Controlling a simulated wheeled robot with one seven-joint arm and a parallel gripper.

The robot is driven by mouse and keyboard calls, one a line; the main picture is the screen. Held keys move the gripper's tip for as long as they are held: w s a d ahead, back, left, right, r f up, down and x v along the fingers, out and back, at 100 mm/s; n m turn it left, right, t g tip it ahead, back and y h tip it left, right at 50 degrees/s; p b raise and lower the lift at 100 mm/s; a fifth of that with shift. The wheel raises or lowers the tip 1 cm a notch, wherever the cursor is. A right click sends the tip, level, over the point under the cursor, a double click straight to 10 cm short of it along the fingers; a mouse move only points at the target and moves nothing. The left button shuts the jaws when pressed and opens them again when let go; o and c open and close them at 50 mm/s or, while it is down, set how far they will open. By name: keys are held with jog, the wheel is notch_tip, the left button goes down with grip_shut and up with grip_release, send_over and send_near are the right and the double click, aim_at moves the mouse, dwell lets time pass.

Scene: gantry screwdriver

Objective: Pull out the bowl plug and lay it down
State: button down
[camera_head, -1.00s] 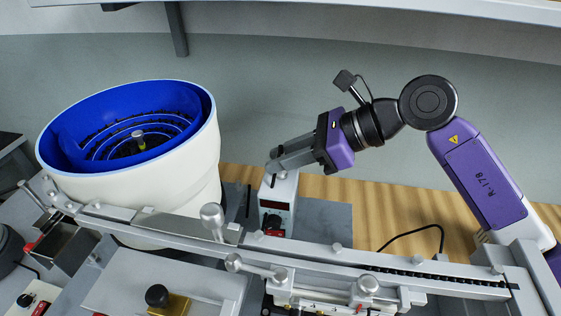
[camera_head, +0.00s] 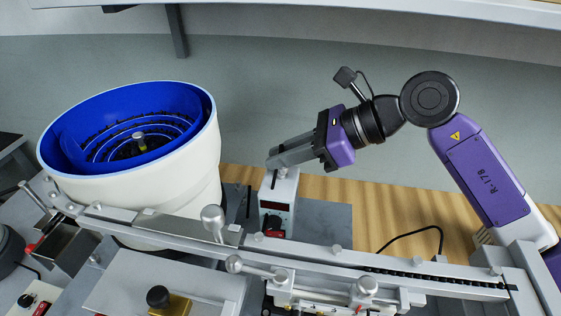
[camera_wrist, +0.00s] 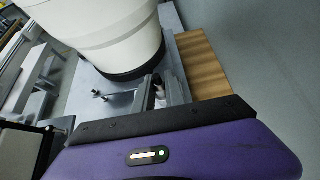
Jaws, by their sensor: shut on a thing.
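My gripper (camera_head: 272,160) is shut just above the top of a white control box (camera_head: 277,190) with a red display, right of the white and blue bowl feeder (camera_head: 185,195). In the wrist view my gripper (camera_wrist: 160,88) has its fingers on either side of a small dark and pale piece (camera_wrist: 158,92), which looks like the bowl plug. In the head view the plug is mostly hidden by the fingers. I cannot tell whether its lower end is still in the box.
A long metal rail (camera_head: 330,256) with knobs runs across the front. A dark cable (camera_head: 410,233) lies on the wooden bench (camera_head: 375,210) at right. A grey plate (camera_head: 325,217) beside the control box is clear. The feeder also fills the upper wrist view (camera_wrist: 110,35).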

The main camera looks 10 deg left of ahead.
jog(key=shift+r+p, duration=0.55)
jog(key=shift+r, duration=1.05)
